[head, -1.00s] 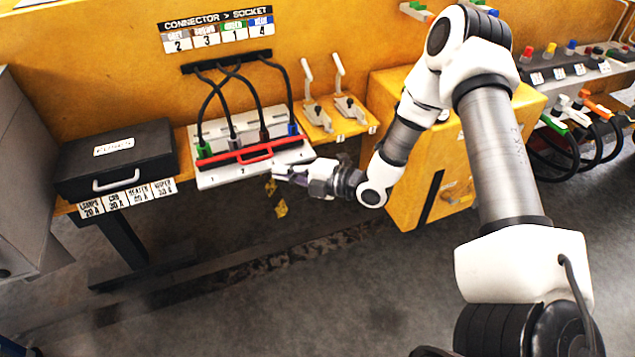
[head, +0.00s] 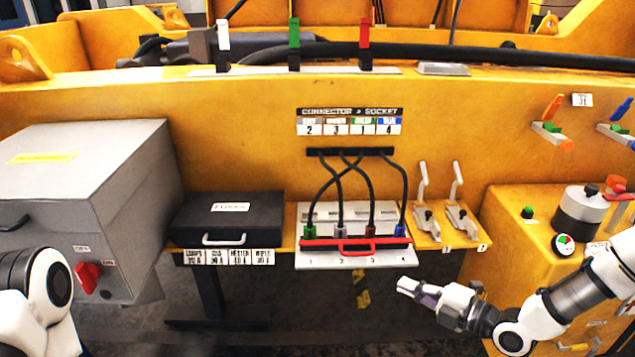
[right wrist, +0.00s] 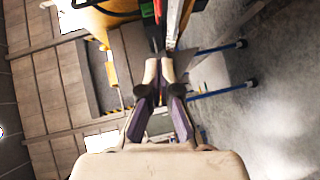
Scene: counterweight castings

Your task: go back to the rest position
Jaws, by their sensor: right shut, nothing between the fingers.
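My right gripper (head: 405,288) is at the lower right of the head view, in front of and below the right end of the white socket panel (head: 312,262). Its fingers are together and empty; they also show closed in the right wrist view (right wrist: 160,68). The gripper is apart from the panel and its red bar (head: 345,245). The right arm reaches in from the right edge. Part of my left arm shows at the lower left, but its gripper is out of view.
Several black cables run into the panel's sockets. The black fuse box (head: 230,218) and grey cabinet (head: 90,200) stand to the left. Two white-handled levers (head: 455,185) and the yellow housing (head: 535,260) are to the right. Open floor shows below the panel.

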